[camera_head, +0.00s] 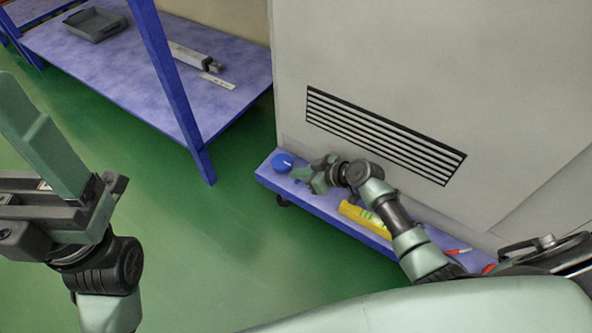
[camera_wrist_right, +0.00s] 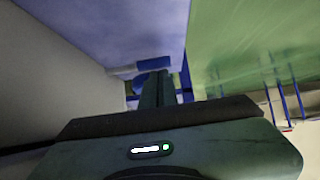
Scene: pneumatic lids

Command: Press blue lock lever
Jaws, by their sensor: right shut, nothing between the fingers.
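A round blue part (camera_head: 283,162), which I take as the blue lock lever, sits at the left end of a low purple ledge in the head view. In the right wrist view a blue part (camera_wrist_right: 153,65) shows just beyond my fingertips. My right gripper (camera_head: 301,174) is shut and empty, close to the right of the blue part; I cannot tell whether they touch. Its fingers (camera_wrist_right: 160,76) stand together in the wrist view. My left gripper (camera_head: 60,165) is raised at the left edge, away from the ledge; its fingertips are not clearly shown.
The purple ledge (camera_head: 322,203) runs along a grey cabinet (camera_head: 430,70) with a black vent (camera_head: 384,135). A yellow level (camera_head: 365,217) and a red marker (camera_head: 458,251) lie on it near my right arm. A purple bench (camera_head: 130,75) stands upper left. Green floor between is clear.

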